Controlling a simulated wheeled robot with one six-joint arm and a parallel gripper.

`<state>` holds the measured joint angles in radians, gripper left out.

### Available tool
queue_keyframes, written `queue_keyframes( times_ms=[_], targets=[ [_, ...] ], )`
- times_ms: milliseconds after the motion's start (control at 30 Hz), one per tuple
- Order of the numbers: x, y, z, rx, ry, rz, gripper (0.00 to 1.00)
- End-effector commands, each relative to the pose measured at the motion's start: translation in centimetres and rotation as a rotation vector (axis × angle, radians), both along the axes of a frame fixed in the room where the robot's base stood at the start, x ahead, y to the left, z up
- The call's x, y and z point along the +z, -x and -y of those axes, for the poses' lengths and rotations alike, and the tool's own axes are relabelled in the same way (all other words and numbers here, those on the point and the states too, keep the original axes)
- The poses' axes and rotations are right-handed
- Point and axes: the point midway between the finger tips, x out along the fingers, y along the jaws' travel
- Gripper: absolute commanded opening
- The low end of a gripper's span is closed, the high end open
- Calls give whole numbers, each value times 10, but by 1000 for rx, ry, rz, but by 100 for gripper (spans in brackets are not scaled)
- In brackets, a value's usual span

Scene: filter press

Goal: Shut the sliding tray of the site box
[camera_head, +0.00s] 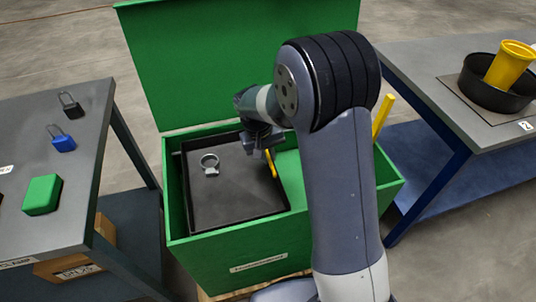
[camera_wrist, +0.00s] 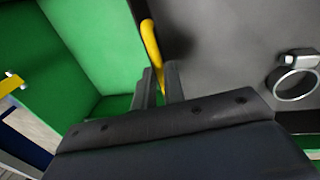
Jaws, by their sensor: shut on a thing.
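The green site box (camera_head: 235,258) stands open between two tables, its lid (camera_head: 220,50) raised at the back. The dark sliding tray (camera_head: 235,215) sits in the left part of the box, and the green interior (camera_head: 290,178) is exposed to its right. A yellow handle (camera_head: 272,165) rises at the tray's right edge. My gripper (camera_head: 262,147) reaches down to this handle. In the wrist view, my gripper (camera_wrist: 160,86) is shut on the yellow handle (camera_wrist: 151,42), with the tray floor (camera_wrist: 220,50) to the right. My arm hides part of the box's right side.
A metal ring clamp (camera_head: 210,164) lies in the tray. The left table (camera_head: 85,215) holds a black padlock (camera_head: 71,108), a blue padlock (camera_head: 62,140) and a green block (camera_head: 42,195). The right table (camera_head: 420,60) holds a black pan (camera_head: 490,95) with a yellow cup (camera_head: 510,65). A yellow bar (camera_head: 383,115) stands behind my arm.

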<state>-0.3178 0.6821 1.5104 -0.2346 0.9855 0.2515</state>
Motion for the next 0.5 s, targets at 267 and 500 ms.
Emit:
queue_keyframes(
  times_ms=[267, 500],
  targets=[
    [0, 0, 0, 0, 0, 0, 0],
    [0, 1, -4, 1, 0, 1, 0]
  ],
)
